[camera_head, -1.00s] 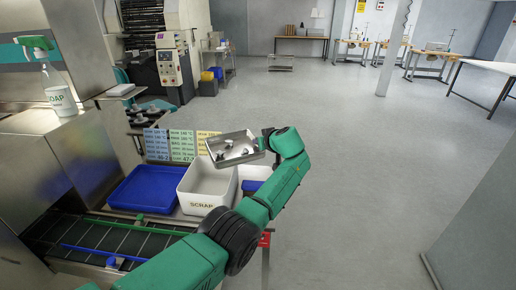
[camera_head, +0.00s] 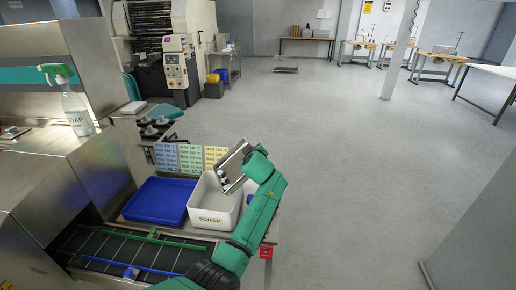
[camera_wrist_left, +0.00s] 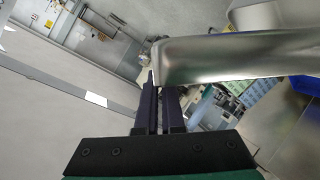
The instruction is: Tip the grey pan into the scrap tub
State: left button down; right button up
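The grey pan (camera_head: 233,163) is a shallow metal tray, tipped steeply above the white scrap tub (camera_head: 203,209). Its lower end is over the tub, and a few small pale and dark pieces (camera_head: 226,181) show at that low end. I cannot tell whether any have dropped; the tub's inside is partly hidden by the pan and my arm. My left gripper (camera_wrist_left: 160,92) is shut on the pan's wall, and the pan's metal side (camera_wrist_left: 230,55) fills the upper right of the left wrist view. In the head view the wrist hides the fingers. My right gripper is not in view.
A blue tray (camera_head: 160,201) stands left of the tub, and another blue container (camera_head: 235,216) is partly hidden behind my arm. Coloured cards (camera_head: 190,158) stand behind them. A conveyor (camera_head: 110,247) runs in front.

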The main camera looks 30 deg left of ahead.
pick_arm(q)
jog(key=shift+s+a+r+n+t+h+p, duration=0.15)
jog(key=shift+s+a+r+n+t+p, duration=0.3)
jog(key=shift+r, duration=0.2)
jog(key=shift+s+a+r+n+t+h+p, duration=0.15)
jog(key=shift+s+a+r+n+t+p, duration=0.2)
jog(key=shift+s+a+r+n+p, duration=0.2)
jog(key=shift+s+a+r+n+t+b, duration=0.6)
jog(key=shift+s+a+r+n+t, duration=1.15)
jog(key=shift+s+a+n, duration=3)
jog(key=s+a+f+n+t+y+b, duration=0.2)
jog(key=s+a+f+n+y+b, duration=0.2)
jog(key=s+a+f+n+b, duration=0.2)
jog(key=s+f+n+b, duration=0.1)
jog(key=s+b, duration=0.1)
jog(key=b, duration=0.1)
jog(key=shift+s+t+y+b, duration=0.35)
jog(key=shift+y, duration=0.05)
jog(key=shift+n, duration=0.25)
